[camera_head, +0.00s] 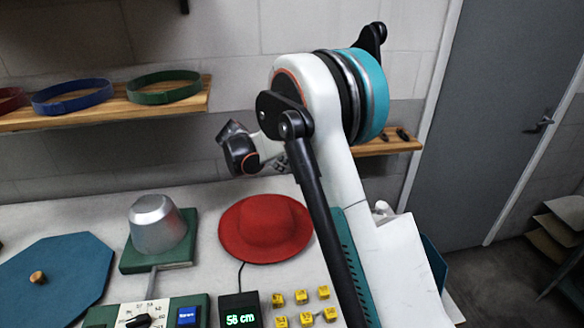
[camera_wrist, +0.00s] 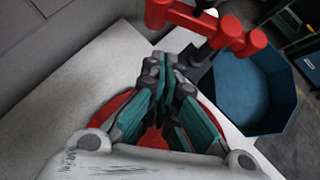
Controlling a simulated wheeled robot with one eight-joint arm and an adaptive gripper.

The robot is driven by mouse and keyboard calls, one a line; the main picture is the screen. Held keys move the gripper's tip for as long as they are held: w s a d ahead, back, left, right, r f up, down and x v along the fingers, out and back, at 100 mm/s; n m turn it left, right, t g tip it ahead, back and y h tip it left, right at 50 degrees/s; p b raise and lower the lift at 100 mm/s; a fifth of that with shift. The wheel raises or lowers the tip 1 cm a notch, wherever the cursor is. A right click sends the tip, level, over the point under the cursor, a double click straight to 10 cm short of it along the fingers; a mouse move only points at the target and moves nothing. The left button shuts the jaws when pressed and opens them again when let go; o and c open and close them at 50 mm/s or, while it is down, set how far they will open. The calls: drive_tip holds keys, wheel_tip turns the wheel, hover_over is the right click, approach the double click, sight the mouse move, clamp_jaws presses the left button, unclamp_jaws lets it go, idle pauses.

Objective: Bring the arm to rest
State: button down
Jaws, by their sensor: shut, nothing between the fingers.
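My arm rises in front of the bench in the head view, bent at a large teal-banded joint. My gripper (camera_head: 279,165) is mostly hidden behind my arm there, above and behind the red hat (camera_head: 266,228). In the wrist view my gripper (camera_wrist: 163,62) shows its teal-padded fingers brought together at the tips, with nothing between them. The red hat (camera_wrist: 127,108) lies below and beyond the fingers, partly covered by them, apart from them as far as I can tell.
A metal hat block (camera_head: 158,226) on a green base, a blue octagonal lid (camera_head: 60,274), a dial panel (camera_head: 137,313), a display (camera_head: 240,311) and several yellow blocks (camera_head: 303,296) occupy the bench. A shelf (camera_head: 110,110) holds bands.

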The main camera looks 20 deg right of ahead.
drive_tip(key=s+a+r+m+t+y, duration=0.1)
drive_tip(key=s+a+r+m+y, duration=0.1)
drive_tip(key=s+r+m, duration=0.6)
drive_tip(key=s+a+r+m+y, duration=0.25)
drive_tip(key=s+r, duration=0.35)
drive_tip(key=s, duration=0.6)
drive_tip(key=s+a+f+m+t+y, duration=0.1)
drive_tip(key=s+a+f+m+y, duration=0.1)
drive_tip(key=s+m, duration=0.4)
drive_tip(key=s+a+f+m+t+y+b, duration=0.1)
drive_tip(key=s+m, duration=0.5)
drive_tip(key=s, duration=0.9)
drive_tip(key=shift+a+f+t+y+b, duration=0.35)
drive_tip(key=shift+a+f, duration=0.35)
drive_tip(key=shift+a, duration=0.35)
